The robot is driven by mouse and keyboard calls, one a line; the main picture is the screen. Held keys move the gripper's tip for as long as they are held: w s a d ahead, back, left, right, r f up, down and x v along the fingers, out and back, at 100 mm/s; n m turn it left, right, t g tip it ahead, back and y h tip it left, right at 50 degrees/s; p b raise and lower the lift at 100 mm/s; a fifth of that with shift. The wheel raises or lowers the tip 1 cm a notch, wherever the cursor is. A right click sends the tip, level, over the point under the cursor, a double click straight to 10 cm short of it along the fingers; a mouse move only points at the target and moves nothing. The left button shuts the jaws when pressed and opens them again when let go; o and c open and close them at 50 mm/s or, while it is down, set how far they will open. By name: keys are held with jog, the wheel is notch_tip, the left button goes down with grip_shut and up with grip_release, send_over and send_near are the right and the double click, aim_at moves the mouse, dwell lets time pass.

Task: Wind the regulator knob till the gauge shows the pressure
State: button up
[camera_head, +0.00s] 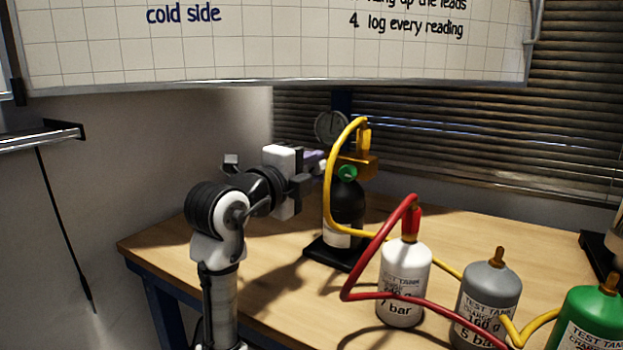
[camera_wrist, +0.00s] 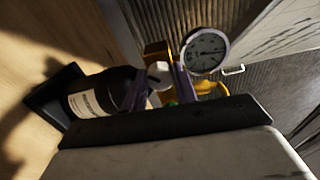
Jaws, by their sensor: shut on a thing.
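The pressure gauge (camera_wrist: 206,50), a round white dial in a grey rim, faces the wrist camera, but its reading is too small to tell. In the head view the gauge (camera_head: 331,127) sits at the top left of the brass regulator body (camera_head: 357,165). The pale, faceted regulator knob (camera_wrist: 159,72) is between the purple fingers of my gripper (camera_wrist: 162,88), which is shut on it. In the head view my gripper (camera_head: 313,163) reaches the regulator from the left, and the knob is hidden there. The regulator tops a black bottle (camera_head: 348,203) with a white label.
A green knob (camera_head: 347,172) is on the regulator's front. A yellow hose (camera_head: 331,180) loops beside the bottle. Grey (camera_head: 489,300) and green (camera_head: 591,320) tanks stand to the right. The table's left corner is clear.

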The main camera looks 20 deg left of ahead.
jog(key=shift+f+m+b, duration=0.1)
jog(key=shift+m+b, duration=0.25)
jog(key=shift+m, duration=0.55)
jog(key=o, duration=1)
jog(key=v, duration=1.3)
jog(key=shift+s+a, duration=0.1)
jog(key=shift+s, duration=0.3)
